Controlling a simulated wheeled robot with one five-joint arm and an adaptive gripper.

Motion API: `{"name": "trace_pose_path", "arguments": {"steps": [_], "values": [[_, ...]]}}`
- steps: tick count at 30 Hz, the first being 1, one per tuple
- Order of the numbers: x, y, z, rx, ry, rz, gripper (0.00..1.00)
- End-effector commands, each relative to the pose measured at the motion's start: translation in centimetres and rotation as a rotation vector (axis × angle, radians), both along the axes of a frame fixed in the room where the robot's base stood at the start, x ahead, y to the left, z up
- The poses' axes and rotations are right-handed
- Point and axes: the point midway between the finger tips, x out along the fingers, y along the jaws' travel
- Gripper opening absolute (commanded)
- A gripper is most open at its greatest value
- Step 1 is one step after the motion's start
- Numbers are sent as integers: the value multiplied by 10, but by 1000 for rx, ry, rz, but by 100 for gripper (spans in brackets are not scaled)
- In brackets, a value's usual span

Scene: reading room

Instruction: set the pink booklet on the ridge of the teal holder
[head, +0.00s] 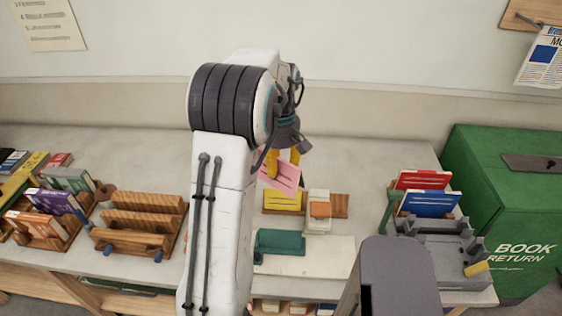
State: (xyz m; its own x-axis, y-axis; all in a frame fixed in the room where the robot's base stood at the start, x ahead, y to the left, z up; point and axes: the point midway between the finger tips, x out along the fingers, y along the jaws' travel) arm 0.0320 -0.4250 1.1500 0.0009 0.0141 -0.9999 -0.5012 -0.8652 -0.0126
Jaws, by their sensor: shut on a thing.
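My gripper (281,164), with yellow fingers, is shut on the pink booklet (286,179). The booklet is tilted and appears to be held above the table, over the back of a yellow booklet. The teal holder (279,243) lies nearer the table's front, below the pink booklet in the picture and apart from it. My arm covers the area left of the holder and may hide its left end. The holder's ridge is too small to make out clearly.
A wooden rack (142,220) is at left. Red (424,179) and blue (431,204) booklets stand at right, near the green book-return bin (512,210).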

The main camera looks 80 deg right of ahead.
Motion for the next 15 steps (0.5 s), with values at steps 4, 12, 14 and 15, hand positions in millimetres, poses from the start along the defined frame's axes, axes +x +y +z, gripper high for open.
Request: {"name": "trace_pose_path", "arguments": {"steps": [4, 12, 14, 15], "values": [[1, 9, 0, 2, -3, 194, 9], [1, 19, 0, 5, -10, 530, 9], [2, 20, -20, 12, -13, 590, 9], [2, 19, -34, 12, -13, 594, 9]]}}
